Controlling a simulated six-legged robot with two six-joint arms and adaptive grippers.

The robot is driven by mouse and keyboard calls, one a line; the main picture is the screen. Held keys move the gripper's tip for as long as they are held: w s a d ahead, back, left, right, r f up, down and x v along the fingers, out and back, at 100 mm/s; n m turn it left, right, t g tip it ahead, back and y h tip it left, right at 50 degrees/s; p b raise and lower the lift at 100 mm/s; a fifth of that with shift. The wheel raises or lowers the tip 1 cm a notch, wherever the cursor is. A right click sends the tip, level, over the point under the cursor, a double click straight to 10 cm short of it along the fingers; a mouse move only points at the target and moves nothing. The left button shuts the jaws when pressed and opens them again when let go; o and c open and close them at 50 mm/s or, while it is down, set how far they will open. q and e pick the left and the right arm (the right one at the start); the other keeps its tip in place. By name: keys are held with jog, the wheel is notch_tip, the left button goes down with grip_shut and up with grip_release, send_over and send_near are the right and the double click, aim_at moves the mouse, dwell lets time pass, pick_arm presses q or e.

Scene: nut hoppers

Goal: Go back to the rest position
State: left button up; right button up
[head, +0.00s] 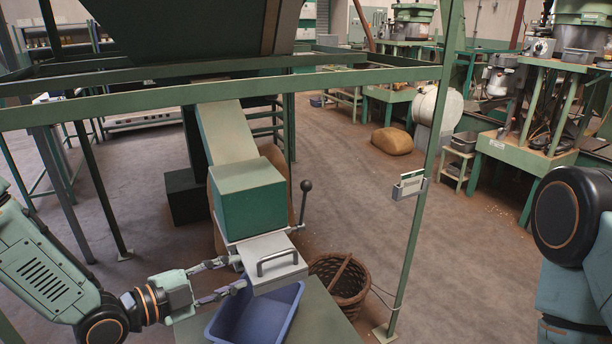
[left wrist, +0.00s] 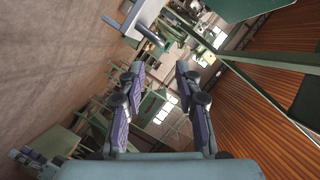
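My left gripper (head: 239,274) reaches in from the left in the head view. Its two fingers are spread apart with nothing between them, and the left wrist view (left wrist: 160,72) shows the same. Its fingertips appear close to the left side of a grey metal plate with a bar handle (head: 275,270); I cannot tell whether they touch it. The plate sits at the front of a green box (head: 249,200) at the foot of a chute (head: 226,132). My right gripper is outside the frames; only part of my right arm shows at the right edge.
A blue tub (head: 222,328) stands on a green table (head: 322,322) below the plate. A wicker basket (head: 350,292) is behind it. A black-knobbed lever (head: 304,205) rises beside the box. A green frame post (head: 428,150) stands to the right. The floor beyond is mostly open.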

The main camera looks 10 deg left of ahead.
pick_arm(q)
jog(key=s+a+f+n+g+y+b, duration=0.15)
jog(key=s+f+n+g+y, duration=0.45)
jog(key=f+n, duration=0.75)
jog(key=s+f+n+g+y+b, duration=0.1)
jog(key=s+f+n+g+b, duration=0.1)
jog(key=s+f, duration=0.5)
jog(key=s+f+n+g+y+b, duration=0.2)
jog(key=s+f, duration=0.6)
jog(key=s, duration=1)
jog(key=shift+s+f+n+g+y+b, duration=0.3)
jog(key=shift+n+g+b, duration=0.55)
jog(key=shift+g+b, duration=0.35)
